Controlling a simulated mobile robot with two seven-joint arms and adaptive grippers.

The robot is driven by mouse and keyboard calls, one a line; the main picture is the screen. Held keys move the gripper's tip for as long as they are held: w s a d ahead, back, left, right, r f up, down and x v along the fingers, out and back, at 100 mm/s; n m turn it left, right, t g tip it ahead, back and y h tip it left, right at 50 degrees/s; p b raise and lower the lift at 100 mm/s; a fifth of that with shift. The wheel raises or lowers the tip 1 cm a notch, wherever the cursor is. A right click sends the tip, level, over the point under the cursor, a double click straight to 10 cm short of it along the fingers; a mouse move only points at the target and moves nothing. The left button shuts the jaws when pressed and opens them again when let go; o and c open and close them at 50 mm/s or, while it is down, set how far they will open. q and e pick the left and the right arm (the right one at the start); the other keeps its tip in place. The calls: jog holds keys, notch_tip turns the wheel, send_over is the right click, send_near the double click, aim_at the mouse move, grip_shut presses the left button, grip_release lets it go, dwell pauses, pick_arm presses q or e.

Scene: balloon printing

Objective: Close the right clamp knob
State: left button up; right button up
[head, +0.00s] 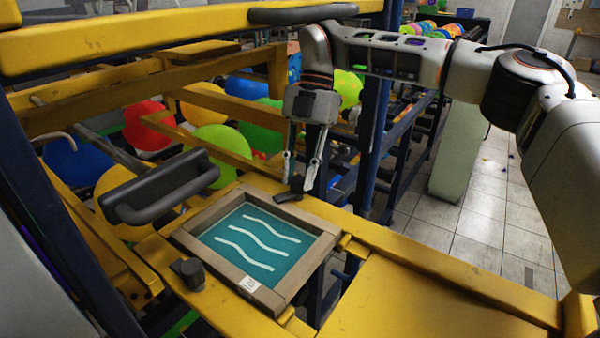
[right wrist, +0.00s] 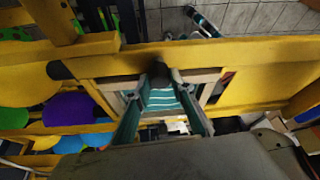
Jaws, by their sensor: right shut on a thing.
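My right gripper (head: 299,184) reaches down from above, fingertips at the far edge of the screen frame, and is shut on the dark right clamp knob (head: 287,197). In the right wrist view the knob (right wrist: 160,70) shows between the fingertips (right wrist: 159,82). A teal screen with white wavy lines (head: 257,240) sits inside a wooden frame (head: 323,250) on the yellow machine. A second dark clamp knob (head: 190,272) stands at the near left side of the frame. My left gripper is not in view.
A dark curved handle (head: 165,190) sits left of the frame. A blue post (head: 376,140) rises just right of my right gripper. Yellow beams (head: 150,40) cross above left, with colored balloons (head: 210,150) behind. A flat yellow panel (head: 430,300) lies clear at the front right.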

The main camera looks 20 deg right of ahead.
jog(key=shift+n, duration=0.3)
dwell(0.4)
jog(key=o, duration=1.1)
